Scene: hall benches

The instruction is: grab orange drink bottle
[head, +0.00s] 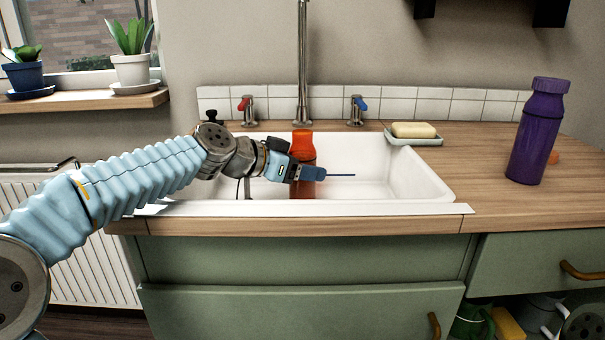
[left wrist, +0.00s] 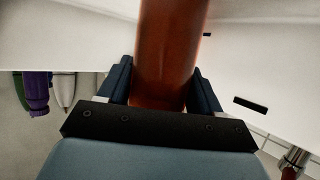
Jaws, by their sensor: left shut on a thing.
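The orange drink bottle (head: 301,148) stands upright in the white sink, below the tap, with its top above the rim level. My left gripper (head: 312,174) reaches in from the left and is shut around the bottle's lower part; its fingers cover part of the bottle in the head view. In the left wrist view the bottle (left wrist: 168,50) sits between the two dark fingers (left wrist: 163,85). Whether the bottle's base touches the sink floor is hidden. My right gripper is not in view.
The white sink (head: 420,180) has walls around the bottle. The tap (head: 303,70) rises close behind it, with red (head: 246,108) and blue (head: 357,108) handles. A soap dish (head: 425,141) sits at the right rim. A purple bottle (head: 538,135) stands on the counter (head: 480,195).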

